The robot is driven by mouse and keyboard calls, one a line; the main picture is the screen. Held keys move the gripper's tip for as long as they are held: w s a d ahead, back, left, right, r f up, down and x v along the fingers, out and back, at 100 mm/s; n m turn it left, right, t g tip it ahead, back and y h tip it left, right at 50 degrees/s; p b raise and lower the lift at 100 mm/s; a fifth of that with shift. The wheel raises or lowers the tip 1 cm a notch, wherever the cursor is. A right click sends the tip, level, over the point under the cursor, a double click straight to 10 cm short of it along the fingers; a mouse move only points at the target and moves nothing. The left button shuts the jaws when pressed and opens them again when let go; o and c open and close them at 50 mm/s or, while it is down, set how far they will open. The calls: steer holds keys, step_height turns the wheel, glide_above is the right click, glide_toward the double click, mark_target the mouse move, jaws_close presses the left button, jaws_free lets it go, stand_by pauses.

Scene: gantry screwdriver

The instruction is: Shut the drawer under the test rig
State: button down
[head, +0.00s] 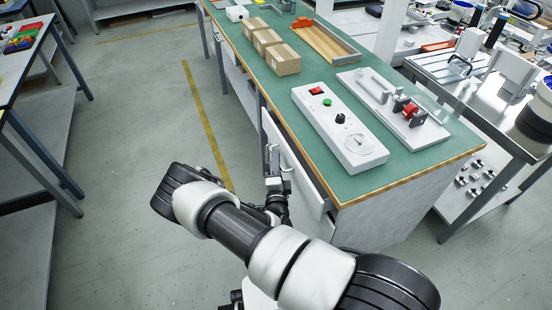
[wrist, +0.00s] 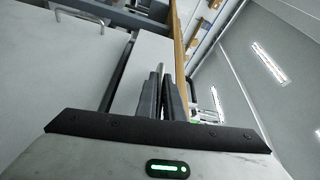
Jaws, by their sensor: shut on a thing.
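The light grey drawer (head: 298,172) is in the side of the green-topped bench, below the control box. Its front edge seems to stand out a little from the bench; how far I cannot tell. The drawer front (wrist: 137,62) fills the middle of the wrist view. My gripper (head: 276,183) is low beside the drawer front, partly hidden by my own arm. In the wrist view its two dark fingers (wrist: 162,90) are nearly together against the drawer front. They are shut on what seems to be the drawer's handle, which the fingers hide.
On the bench top (head: 235,42) are a control box (head: 338,125) with buttons and a gauge, a plate with a red clamp (head: 395,108), cartons (head: 268,42) and a wooden tray (head: 325,42). Another handle (wrist: 80,14) is at upper left.

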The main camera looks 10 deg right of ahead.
mark_target(289, 161)
steer(key=shift+w+d, duration=0.2)
steer(key=shift+d, duration=0.95)
steer(key=shift+w+d, duration=0.2)
steer(key=shift+d, duration=0.95)
steer(key=c, duration=1.9)
jaws_free()
steer(key=shift+d, duration=0.1)
steer(key=shift+s+a, duration=0.2)
steer(key=shift+s, duration=0.1)
steer(key=p+v, duration=0.2)
steer(key=v, duration=1.4)
steer(key=shift+s, duration=0.35)
steer(key=shift+s+f, duration=0.1)
steer(key=shift+f, duration=0.05)
